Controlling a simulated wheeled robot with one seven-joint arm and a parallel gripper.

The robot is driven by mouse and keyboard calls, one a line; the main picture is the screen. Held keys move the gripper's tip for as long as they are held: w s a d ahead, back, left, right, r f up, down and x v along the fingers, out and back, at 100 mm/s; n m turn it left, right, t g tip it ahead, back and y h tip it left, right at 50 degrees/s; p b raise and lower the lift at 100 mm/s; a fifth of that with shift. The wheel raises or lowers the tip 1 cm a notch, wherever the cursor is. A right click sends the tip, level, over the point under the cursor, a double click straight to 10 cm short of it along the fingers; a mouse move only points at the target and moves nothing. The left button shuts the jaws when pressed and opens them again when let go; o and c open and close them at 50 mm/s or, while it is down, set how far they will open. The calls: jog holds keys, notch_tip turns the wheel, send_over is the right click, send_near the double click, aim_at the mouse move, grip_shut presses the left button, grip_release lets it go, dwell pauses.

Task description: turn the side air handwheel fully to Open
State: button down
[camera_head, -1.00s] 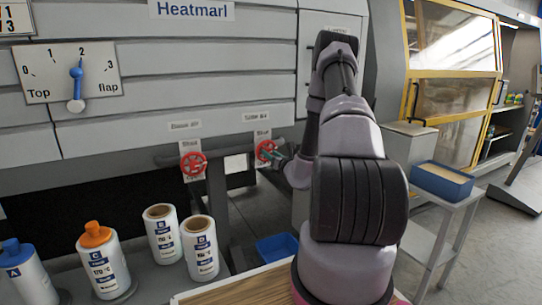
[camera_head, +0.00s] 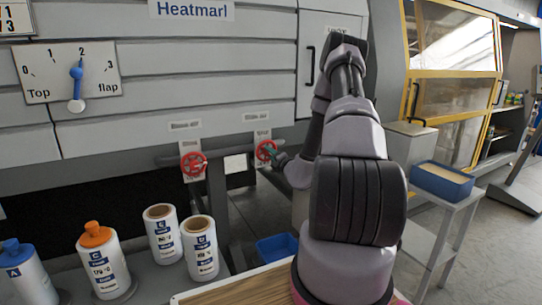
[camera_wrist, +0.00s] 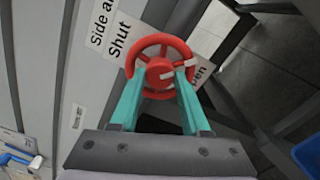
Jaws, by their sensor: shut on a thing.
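The side air handwheel (camera_head: 264,148) is a red spoked wheel on the right end of the pipe, below the machine panel. In the wrist view the handwheel (camera_wrist: 160,46) shows against a white label (camera_wrist: 104,28) reading "Side a…" and "Shut" at upper left. The letters "pen" show at its right, the rest hidden by the wheel. A whitish mark on the wheel lies right of the hub. My gripper (camera_head: 277,155) reaches the wheel from the right. Its teal fingers (camera_wrist: 157,80) are shut on the wheel near the hub and lower rim.
A second red handwheel (camera_head: 194,164) is to the left on the same pipe. A blue bin (camera_head: 277,248) lies below the wheels. A small table with a blue tray (camera_head: 442,180) stands right of my arm.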

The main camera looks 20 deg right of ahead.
jog(key=shift+s+f+m, duration=0.1)
jog(key=shift+m, duration=4.8)
jog(key=shift+c, duration=1.9)
grip_release()
jog(key=s, duration=1)
jog(key=shift+s+d, duration=0.2)
jog(key=shift+s, duration=0.15)
